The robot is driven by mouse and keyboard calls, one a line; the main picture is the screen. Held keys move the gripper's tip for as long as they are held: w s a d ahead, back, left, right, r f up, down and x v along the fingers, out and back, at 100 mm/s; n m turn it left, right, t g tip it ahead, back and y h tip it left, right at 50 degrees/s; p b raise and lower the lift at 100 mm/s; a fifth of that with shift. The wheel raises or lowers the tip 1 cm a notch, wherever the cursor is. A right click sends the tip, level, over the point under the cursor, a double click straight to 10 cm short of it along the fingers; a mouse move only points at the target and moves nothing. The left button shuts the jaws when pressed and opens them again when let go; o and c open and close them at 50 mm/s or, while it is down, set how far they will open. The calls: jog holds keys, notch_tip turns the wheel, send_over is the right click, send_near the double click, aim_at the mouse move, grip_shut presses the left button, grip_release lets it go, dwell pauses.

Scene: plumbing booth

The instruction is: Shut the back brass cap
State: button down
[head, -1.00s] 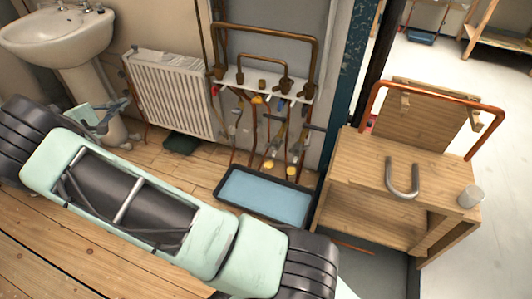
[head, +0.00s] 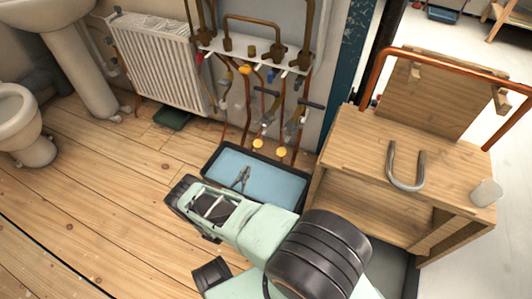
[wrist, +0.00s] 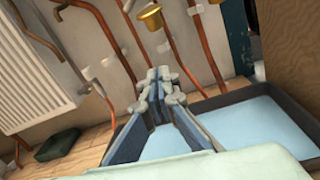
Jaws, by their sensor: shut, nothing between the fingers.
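Two brass-yellow caps show low on the pipework in the head view, a left one (head: 258,144) and a right one (head: 281,152). I cannot tell for sure which is the back one. One brass cap (wrist: 150,18) shows near the top of the wrist view, on the end of a pale pipe. My gripper (head: 241,178) is over the blue tray, below and left of the caps, and apart from them. In the wrist view my gripper (wrist: 162,76) points towards the pipes, its fingers together and empty.
A dark-rimmed tray (head: 205,170) with a blue inside lies on the floor under the pipes. A white radiator (head: 160,65) stands left of them. A wooden bench (head: 350,140) with a grey U-shaped pipe (head: 405,170) stands right. Wooden floor (head: 90,205) is clear at left.

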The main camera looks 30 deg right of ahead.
aim_at(260, 143)
jog(key=s+d+b+x, duration=0.1)
jog(key=b+x, duration=0.1)
jog(key=x, duration=0.7)
jog(key=shift+s+a+r, duration=0.1)
jog(key=shift+r, duration=0.7)
jog(key=shift+s+a+r, duration=0.1)
jog(key=shift+a+r, duration=0.05)
jog(key=shift+r, duration=0.65)
jog(key=shift+w+r, duration=0.1)
